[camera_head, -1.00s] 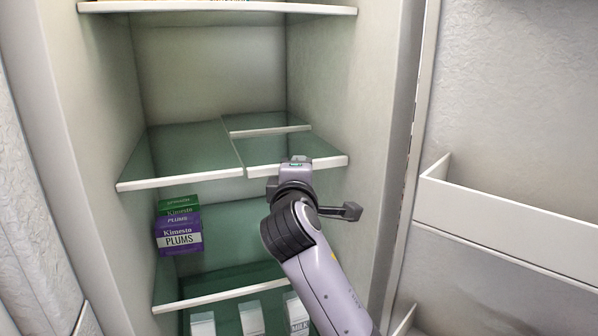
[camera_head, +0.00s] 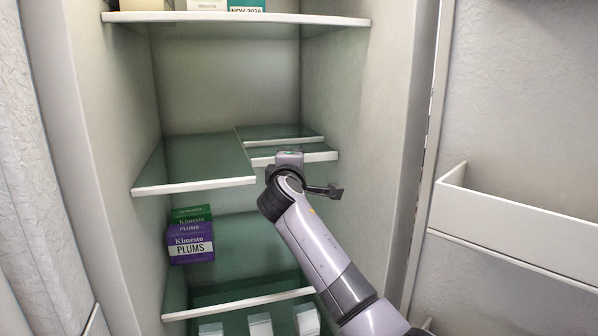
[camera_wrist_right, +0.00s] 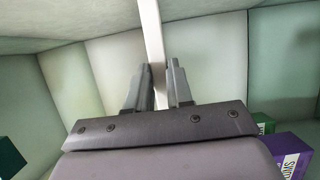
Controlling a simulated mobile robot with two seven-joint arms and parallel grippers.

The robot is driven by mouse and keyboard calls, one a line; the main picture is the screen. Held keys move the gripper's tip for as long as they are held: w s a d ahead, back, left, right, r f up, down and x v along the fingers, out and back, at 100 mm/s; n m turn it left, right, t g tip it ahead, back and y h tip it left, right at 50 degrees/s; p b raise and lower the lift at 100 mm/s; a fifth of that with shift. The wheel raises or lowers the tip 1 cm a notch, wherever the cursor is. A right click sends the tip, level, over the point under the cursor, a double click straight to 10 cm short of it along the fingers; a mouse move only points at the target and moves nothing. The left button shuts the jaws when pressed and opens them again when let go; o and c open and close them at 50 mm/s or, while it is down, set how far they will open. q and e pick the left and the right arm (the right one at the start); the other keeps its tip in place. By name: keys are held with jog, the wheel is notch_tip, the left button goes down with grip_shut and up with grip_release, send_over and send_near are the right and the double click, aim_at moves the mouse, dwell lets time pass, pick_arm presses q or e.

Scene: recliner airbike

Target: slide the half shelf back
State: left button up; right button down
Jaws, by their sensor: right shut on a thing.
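The half shelf (camera_head: 318,153) is a glass panel with a white front edge, on the right side of the middle level in the fridge. Its front edge stands further back than that of the fixed left half (camera_head: 195,186). A gap in depth shows between the two edges. My right gripper (camera_head: 287,158) is at the half shelf's front edge. In the right wrist view its two fingers (camera_wrist_right: 160,88) are shut on the white edge strip (camera_wrist_right: 153,45). The fingertips are hidden in the head view. My left gripper is not in view.
Purple and green plums boxes (camera_head: 190,240) stand on the shelf below, to the left. The upper shelf (camera_head: 235,19) holds several packages. White cartons (camera_head: 260,324) are at the bottom. The door bin (camera_head: 515,225) is to the right.

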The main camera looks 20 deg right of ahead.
jog(key=shift+w+a+b, duration=0.1)
jog(key=shift+w+b, duration=0.25)
jog(key=shift+w, duration=0.75)
jog(key=c, duration=1)
grip_release()
jog(key=shift+r, duration=0.1)
